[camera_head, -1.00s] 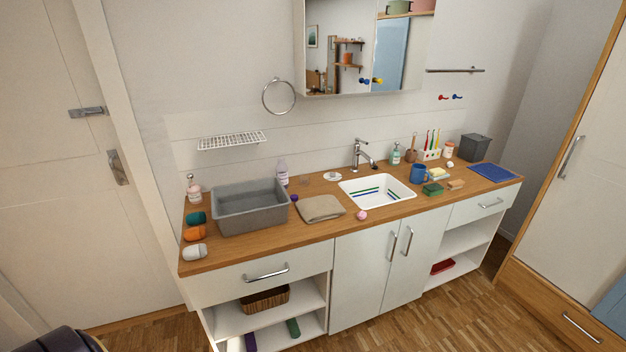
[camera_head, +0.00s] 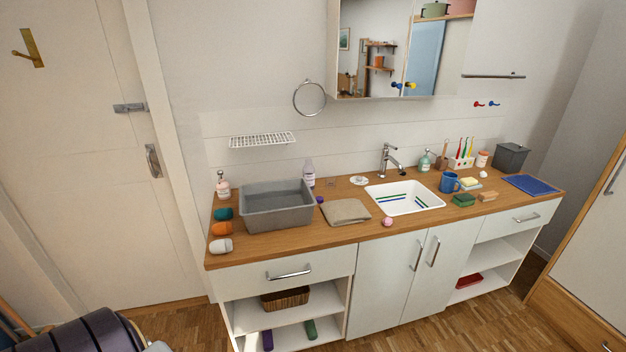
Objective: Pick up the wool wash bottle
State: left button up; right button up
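A pale bottle with a greyish cap (camera_head: 309,173) stands upright on the wooden counter, behind the right end of the grey basin, which hides its lower part. A smaller pinkish bottle with a pump top (camera_head: 223,187) stands at the counter's left end. A green bottle with a pump top (camera_head: 425,162) stands behind the sink. The labels are too small to read, so I cannot tell for sure which is the wool wash bottle. Neither of my grippers is in view.
The grey basin (camera_head: 277,213) fills much of the counter's left part. A folded cloth (camera_head: 346,212), a purple ball (camera_head: 320,199) and the white sink (camera_head: 432,198) lie right of it. A wire shelf (camera_head: 262,140) hangs above. Wooden floor (camera_head: 405,335) lies in front.

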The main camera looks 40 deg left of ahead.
aim_at(308, 170)
jog(key=i+l+u, duration=0.4)
jog(key=i, duration=0.3)
jog(key=i+l+u, duration=0.4)
jog(key=i+l, duration=0.2)
jog(key=i+l+u, duration=0.4)
jog(key=l, duration=0.45)
jog(key=i, duration=0.1)
